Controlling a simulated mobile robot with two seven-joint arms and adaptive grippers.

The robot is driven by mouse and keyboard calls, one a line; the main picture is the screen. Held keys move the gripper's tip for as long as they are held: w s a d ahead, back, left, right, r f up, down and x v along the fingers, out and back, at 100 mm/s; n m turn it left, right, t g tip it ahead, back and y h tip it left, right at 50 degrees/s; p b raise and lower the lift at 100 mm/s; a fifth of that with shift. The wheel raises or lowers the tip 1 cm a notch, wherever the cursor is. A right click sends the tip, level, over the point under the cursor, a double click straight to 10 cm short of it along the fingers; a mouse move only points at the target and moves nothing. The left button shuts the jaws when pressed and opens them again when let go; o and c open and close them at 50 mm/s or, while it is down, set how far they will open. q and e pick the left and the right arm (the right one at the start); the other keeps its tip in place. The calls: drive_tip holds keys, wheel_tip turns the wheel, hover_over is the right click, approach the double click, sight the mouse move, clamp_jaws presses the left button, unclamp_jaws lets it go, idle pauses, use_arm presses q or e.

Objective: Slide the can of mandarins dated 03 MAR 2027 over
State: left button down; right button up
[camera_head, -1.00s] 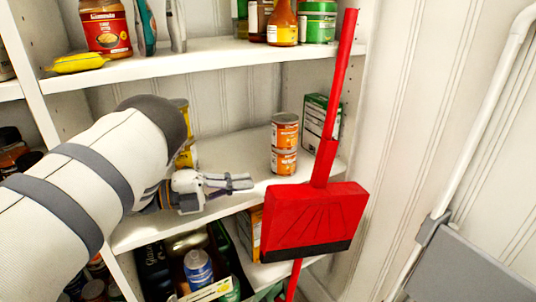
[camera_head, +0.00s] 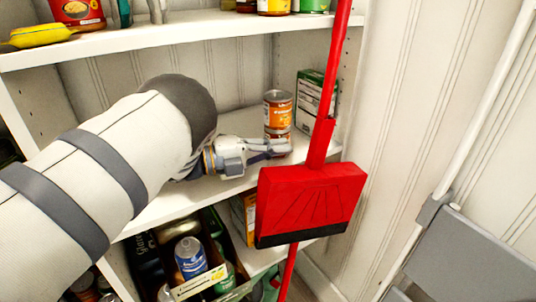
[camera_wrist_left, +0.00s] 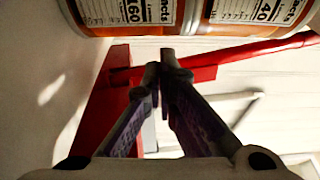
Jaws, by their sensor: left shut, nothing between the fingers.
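Two orange-labelled cans stand stacked on the middle shelf: the upper can (camera_head: 278,110) shows clearly, and the lower can (camera_head: 275,133) is partly hidden by my gripper. In the left wrist view two can sides, (camera_wrist_left: 125,14) and (camera_wrist_left: 260,14), show at the top edge with small label print. No date is legible. My left gripper (camera_head: 287,147) is shut and empty, with its fingers in front of the lower can. In the left wrist view its fingertips (camera_wrist_left: 160,62) are together close to the cans; I cannot tell whether they touch. My right gripper is not in view.
A red dustpan (camera_head: 310,200) with a long handle hangs in front of the shelf's right end. A green-and-white box (camera_head: 312,92) stands behind the cans on the right. The upper shelf (camera_head: 190,30) is above my arm.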

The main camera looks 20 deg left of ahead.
use_arm(q)
drive_tip(key=shift+w+a, duration=0.2)
drive_tip(key=shift+a, duration=0.15)
drive_tip(key=shift+w+a+f+b, duration=0.15)
drive_tip(key=shift+w+a+b, duration=0.2)
drive_tip(key=shift+a, duration=0.3)
drive_tip(key=shift+w+a+f+b, duration=0.2)
drive_tip(key=shift+w+a, duration=0.25)
drive_tip(key=shift+a, duration=0.15)
drive_tip(key=shift+w+a+r, duration=0.1)
drive_tip(key=shift+a+r, duration=0.05)
drive_tip(key=shift+r, duration=0.15)
